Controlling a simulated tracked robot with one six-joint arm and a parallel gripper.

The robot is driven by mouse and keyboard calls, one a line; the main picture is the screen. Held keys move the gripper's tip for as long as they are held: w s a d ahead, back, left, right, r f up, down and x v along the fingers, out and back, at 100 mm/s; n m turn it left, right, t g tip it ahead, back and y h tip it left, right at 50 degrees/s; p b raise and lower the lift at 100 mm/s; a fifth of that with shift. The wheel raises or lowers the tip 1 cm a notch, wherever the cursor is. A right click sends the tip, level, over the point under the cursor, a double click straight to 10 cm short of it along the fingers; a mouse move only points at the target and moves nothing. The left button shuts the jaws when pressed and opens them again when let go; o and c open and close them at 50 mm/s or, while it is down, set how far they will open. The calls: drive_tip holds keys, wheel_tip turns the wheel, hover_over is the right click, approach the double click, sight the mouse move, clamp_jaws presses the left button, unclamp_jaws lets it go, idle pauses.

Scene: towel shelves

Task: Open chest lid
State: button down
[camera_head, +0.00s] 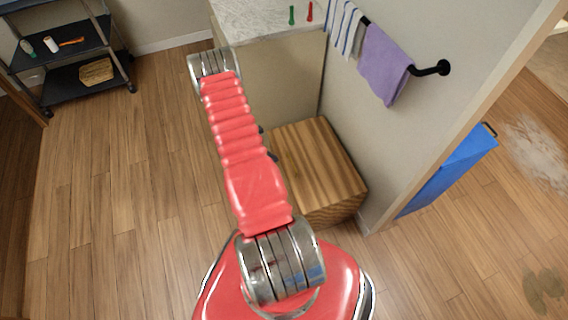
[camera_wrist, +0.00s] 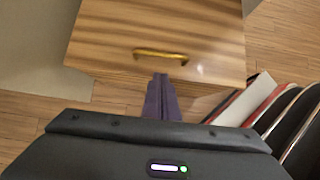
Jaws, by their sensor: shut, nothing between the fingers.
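The wooden chest (camera_head: 318,162) is a striped brown box on the floor against the wall, and its lid looks closed in the head view. In the wrist view, the chest (camera_wrist: 110,30) fills the upper middle, with a brass bar handle (camera_wrist: 161,54) near its lower edge. My gripper (camera_wrist: 160,77) shows as dark purple fingers held together, with nothing between them. Its tips appear just below the handle in the picture, and I see no grip on it. Whether they touch the chest I cannot tell. In the head view my red arm hides the chest's left edge, and my gripper does not show.
A counter (camera_head: 270,15) stands behind the chest, with a green and a red item on top. A purple towel (camera_head: 383,65) hangs on a black wall bar above right. A dark shelf cart (camera_head: 70,50) is at far left. The floor (camera_head: 120,180) at left is clear.

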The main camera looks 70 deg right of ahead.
sight(285, 168)
drive_tip(key=shift+f, duration=0.1)
drive_tip(key=shift+x, duration=4.9)
drive_tip(key=shift+s+d, duration=0.1)
